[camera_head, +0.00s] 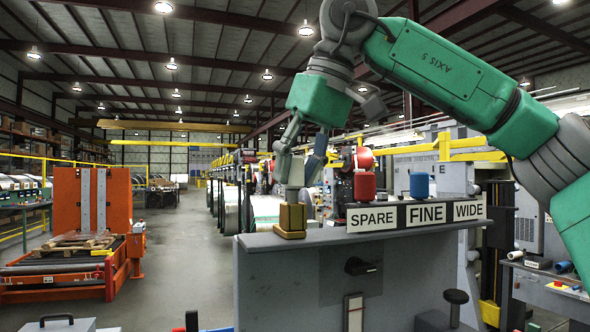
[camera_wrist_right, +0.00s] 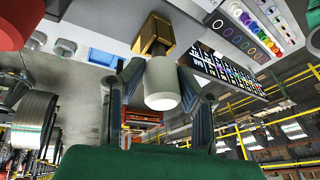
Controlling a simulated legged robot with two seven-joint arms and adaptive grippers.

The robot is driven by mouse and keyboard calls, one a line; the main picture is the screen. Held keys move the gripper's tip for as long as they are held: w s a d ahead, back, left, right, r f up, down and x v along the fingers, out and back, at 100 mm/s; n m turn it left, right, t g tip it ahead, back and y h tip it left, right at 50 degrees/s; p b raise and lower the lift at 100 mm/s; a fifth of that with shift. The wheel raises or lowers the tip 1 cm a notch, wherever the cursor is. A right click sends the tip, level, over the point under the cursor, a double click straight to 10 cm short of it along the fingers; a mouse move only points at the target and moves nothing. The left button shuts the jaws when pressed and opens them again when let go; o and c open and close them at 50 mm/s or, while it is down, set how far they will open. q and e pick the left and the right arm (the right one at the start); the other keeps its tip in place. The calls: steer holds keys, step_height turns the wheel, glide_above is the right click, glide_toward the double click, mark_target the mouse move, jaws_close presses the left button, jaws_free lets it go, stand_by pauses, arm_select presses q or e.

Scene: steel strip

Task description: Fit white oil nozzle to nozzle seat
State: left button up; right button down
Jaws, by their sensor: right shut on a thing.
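The white nozzle (camera_wrist_right: 162,85) is a pale cylinder between the fingers of my right gripper (camera_wrist_right: 165,88) in the wrist view. In the head view my right gripper (camera_head: 299,172) points down and is shut on the nozzle, above the left end of the grey bench top. The brass-coloured nozzle seat (camera_head: 290,222) stands there right below the nozzle. In the wrist view the seat (camera_wrist_right: 155,36) lines up with the nozzle's far end. They look close or touching; I cannot tell whether the nozzle is inside the seat. My left gripper is out of view.
A red cylinder (camera_head: 365,187) and a blue cylinder (camera_head: 418,185) stand behind the SPARE (camera_head: 374,218), FINE (camera_head: 428,213) and WIDE (camera_head: 469,210) labels, right of the seat. A black knob (camera_head: 362,266) is on the bench front. An orange machine (camera_head: 107,205) stands at left across clear floor.

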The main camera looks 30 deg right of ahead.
steer(key=shift+f+b, duration=0.35)
steer(key=shift+f, duration=0.4)
steer(key=c, duration=1.1)
jaws_free()
steer(key=v, duration=1.2)
steer(key=shift+d, duration=0.15)
steer(key=shift+f, duration=0.1)
